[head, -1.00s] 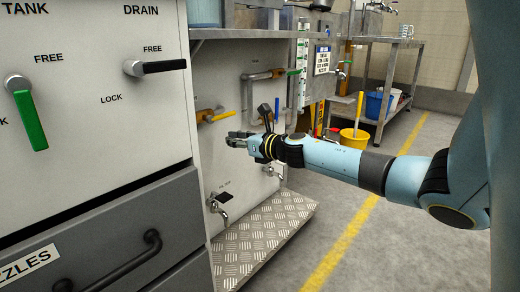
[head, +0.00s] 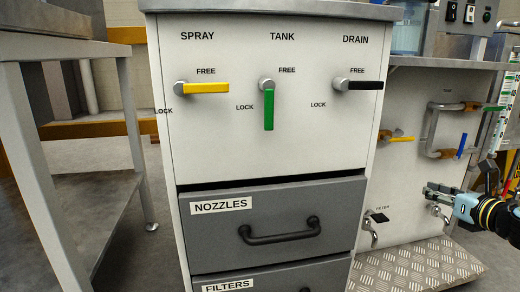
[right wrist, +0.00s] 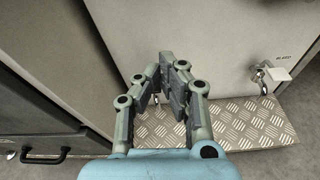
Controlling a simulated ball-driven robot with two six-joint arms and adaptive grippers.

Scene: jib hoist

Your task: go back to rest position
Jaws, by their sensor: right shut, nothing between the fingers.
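My right gripper (head: 432,190) is at the right of the head view, in front of the lower pipe panel and above the tread-plate step. In the right wrist view the right gripper (right wrist: 164,75) has its fingers together with nothing between them. It touches nothing that I can see. My left gripper is not in the head view.
A white cabinet (head: 270,140) has yellow, green and black levers; its grey nozzles drawer (head: 275,213) stands slightly proud. A tread-plate step (head: 415,265) lies below the pipe panel (head: 395,190). A grey metal table (head: 70,170) stands at left.

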